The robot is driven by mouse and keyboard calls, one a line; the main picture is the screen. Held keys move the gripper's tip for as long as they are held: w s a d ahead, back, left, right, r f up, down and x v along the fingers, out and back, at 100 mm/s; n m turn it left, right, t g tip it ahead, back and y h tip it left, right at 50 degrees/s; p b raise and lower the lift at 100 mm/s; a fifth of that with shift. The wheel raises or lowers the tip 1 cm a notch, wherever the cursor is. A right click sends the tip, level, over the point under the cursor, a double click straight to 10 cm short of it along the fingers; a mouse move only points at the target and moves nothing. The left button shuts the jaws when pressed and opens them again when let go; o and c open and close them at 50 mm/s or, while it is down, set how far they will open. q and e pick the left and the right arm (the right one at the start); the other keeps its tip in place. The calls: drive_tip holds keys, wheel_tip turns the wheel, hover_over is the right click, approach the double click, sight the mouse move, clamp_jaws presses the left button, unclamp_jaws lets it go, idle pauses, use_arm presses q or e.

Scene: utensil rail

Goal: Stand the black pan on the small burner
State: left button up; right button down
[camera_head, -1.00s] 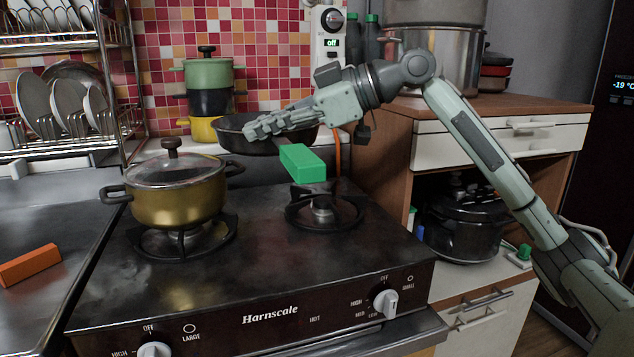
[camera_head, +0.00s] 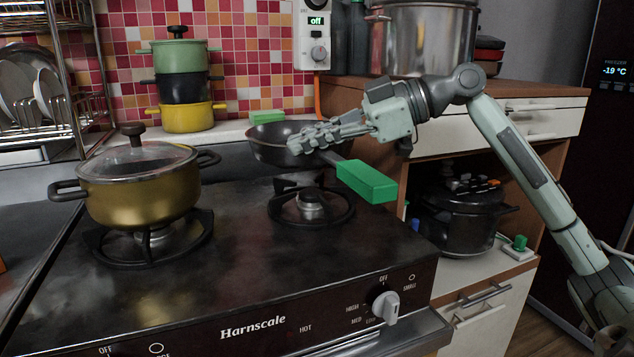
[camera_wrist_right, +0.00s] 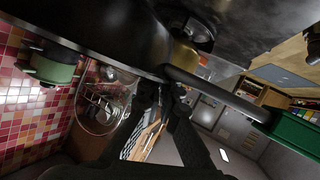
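The black pan (camera_head: 268,152) hangs in the air above the back of the stove, behind and left of the small burner (camera_head: 312,207). Its green handle grip (camera_head: 366,181) points right and toward me. My right gripper (camera_head: 296,143) is shut on the pan near the handle's root; its fingers overlap the rim. In the right wrist view the pan (camera_wrist_right: 110,28) fills the top, its green grip (camera_wrist_right: 295,130) at the right, and the dark gripper fingers (camera_wrist_right: 160,92) reach its handle side. The small burner's grate is empty. My left gripper is out of view.
A lidded gold pot (camera_head: 142,195) stands on the large burner at left. Stacked pots (camera_head: 185,85) and a sponge (camera_head: 267,117) sit on the back counter. A wooden cabinet (camera_head: 365,100) with a steel pot (camera_head: 425,40) stands at right.

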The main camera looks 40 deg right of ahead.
drive_tip(key=shift+s+d+f, duration=0.45)
drive_tip(key=shift+d, duration=0.2)
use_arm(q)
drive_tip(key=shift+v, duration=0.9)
use_arm(e)
wheel_tip(320, 180, down, 4)
drive_tip(key=shift+r, duration=0.1)
use_arm(q)
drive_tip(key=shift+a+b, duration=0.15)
drive_tip(key=shift+b, duration=0.15)
use_arm(e)
drive_tip(key=shift+f+b, duration=0.4)
drive_tip(key=shift+f, duration=0.25)
drive_tip(key=c, duration=1.8)
unclamp_jaws()
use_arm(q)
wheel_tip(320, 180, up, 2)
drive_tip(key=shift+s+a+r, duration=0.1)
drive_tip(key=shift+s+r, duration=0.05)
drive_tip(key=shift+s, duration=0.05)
use_arm(e)
drive_tip(key=shift+o, duration=0.4)
